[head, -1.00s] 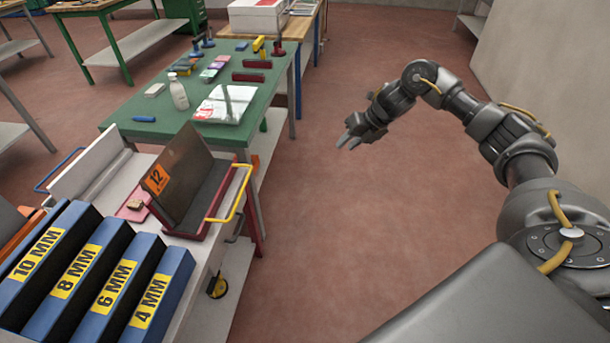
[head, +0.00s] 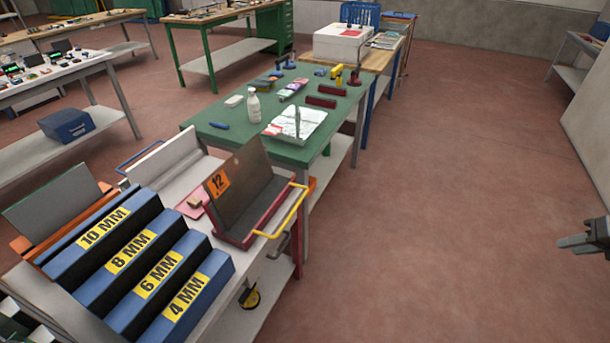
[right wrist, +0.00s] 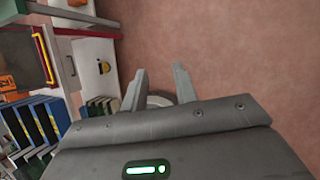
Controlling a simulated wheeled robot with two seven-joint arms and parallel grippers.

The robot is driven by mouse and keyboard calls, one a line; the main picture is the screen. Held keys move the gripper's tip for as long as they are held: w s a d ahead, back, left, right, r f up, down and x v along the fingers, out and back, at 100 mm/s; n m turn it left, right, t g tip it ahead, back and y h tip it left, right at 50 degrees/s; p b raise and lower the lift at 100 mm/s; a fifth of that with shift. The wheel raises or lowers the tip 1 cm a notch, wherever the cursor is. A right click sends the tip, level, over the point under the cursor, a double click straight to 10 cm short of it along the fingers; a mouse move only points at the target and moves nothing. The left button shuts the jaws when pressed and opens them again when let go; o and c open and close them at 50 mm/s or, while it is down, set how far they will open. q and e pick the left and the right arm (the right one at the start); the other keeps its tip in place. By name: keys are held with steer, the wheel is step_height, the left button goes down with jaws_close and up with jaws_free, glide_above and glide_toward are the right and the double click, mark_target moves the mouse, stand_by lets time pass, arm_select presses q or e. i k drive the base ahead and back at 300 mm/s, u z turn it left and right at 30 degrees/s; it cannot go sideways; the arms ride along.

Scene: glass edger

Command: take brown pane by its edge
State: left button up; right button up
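The brown pane (head: 252,187) with an orange label marked 12 leans tilted in a low red rack (head: 235,238) on a light-topped cart at the left in the head view. Its upper edge is free. My right gripper (head: 577,243) shows at the right edge of the head view, over open floor and well apart from the pane. In the right wrist view its two fingers (right wrist: 160,86) are spread, with nothing between them. The red and yellow rack frame (right wrist: 48,60) shows at the left there. My left gripper is not in view.
Blue blocks marked 10, 8, 6 and 4 MM (head: 160,277) stand in front of the pane. A yellow handle (head: 290,212) sticks out on the rack's right. A green table (head: 225,145) with a bottle (head: 254,106) and tools stands behind. The floor on the right is clear.

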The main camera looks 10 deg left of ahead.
mark_target(235, 185)
steer(key=z, duration=0.4)
steer(key=i, duration=4.25)
steer(key=u, duration=3)
steer(key=i, duration=0.4)
steer(key=u, duration=3.05)
